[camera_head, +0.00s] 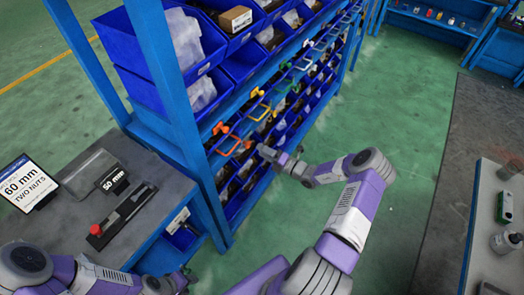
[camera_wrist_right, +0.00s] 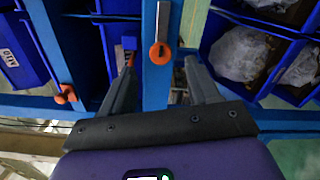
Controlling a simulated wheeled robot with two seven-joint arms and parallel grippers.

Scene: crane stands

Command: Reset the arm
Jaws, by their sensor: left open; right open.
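My right arm reaches from the bottom middle to the blue rack in the head view. Its gripper (camera_head: 264,151) is at the rack front, close to the coloured hooks. In the right wrist view this gripper (camera_wrist_right: 160,68) is open, with an orange-ended metal piece (camera_wrist_right: 160,53) in view between its fingers. I cannot tell whether they touch; nothing is clearly gripped. My left gripper (camera_head: 187,277) is low at the bottom left, beside the grey workbench, small and partly hidden by its own arm.
The blue rack (camera_head: 184,120) holds several blue bins and a row of coloured hooks (camera_head: 260,112). The grey workbench (camera_head: 60,245) carries a "60 mm two nuts" sign (camera_head: 27,185), a "50 mm" sign (camera_head: 113,180) and a red-knobbed tool (camera_head: 120,216). Green floor (camera_head: 400,110) is open right of the rack.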

